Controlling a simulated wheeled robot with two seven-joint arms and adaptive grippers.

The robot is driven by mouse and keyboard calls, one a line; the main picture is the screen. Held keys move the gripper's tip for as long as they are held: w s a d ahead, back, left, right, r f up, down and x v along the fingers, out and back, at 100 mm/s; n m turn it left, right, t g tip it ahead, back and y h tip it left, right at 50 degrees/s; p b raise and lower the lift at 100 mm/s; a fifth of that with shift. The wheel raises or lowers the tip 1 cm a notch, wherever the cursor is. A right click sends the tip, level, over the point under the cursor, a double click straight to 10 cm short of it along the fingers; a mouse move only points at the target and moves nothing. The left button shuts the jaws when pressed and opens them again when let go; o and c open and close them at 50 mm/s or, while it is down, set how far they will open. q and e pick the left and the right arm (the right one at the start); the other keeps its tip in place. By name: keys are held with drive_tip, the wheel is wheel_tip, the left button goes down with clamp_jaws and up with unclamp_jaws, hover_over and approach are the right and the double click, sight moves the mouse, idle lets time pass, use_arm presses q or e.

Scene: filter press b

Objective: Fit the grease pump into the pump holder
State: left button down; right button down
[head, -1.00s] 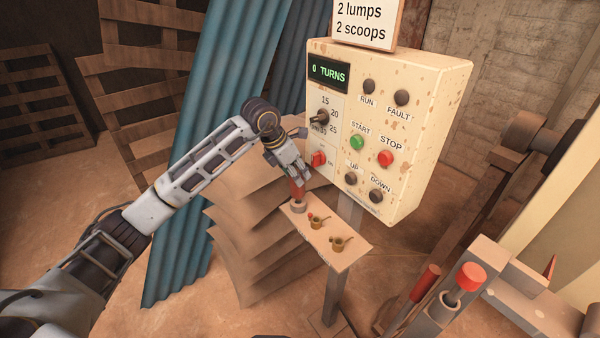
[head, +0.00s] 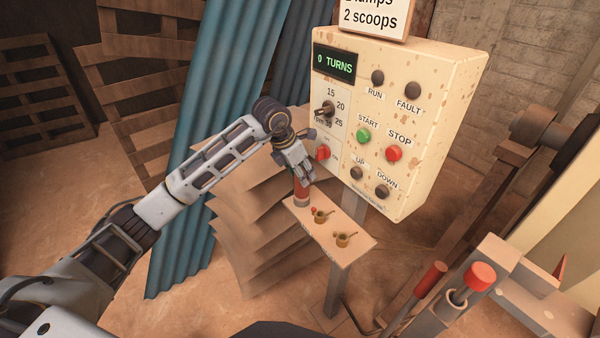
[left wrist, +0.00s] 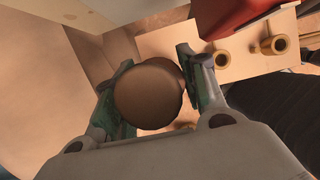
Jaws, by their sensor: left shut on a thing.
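My left gripper (head: 299,174) is shut on a reddish-brown upright thing that I take for the grease pump (head: 301,188). In the left wrist view its round brown top (left wrist: 148,94) sits between the two fingers (left wrist: 150,98). Its lower end meets a grey ring-like part, apparently the pump holder (head: 301,202), at the far left end of the small shelf. I cannot tell how deep the pump sits in it; the holder is hidden in the left wrist view. My right gripper is not in view.
The cream control panel (head: 400,130) stands close behind the left gripper.

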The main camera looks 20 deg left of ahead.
use_arm(q)
drive_tip(key=shift+r, duration=0.1)
drive_tip(key=c, duration=0.8)
unclamp_jaws()
drive_tip(key=v, duration=1.2)
drive_tip(key=shift+s, duration=0.15)
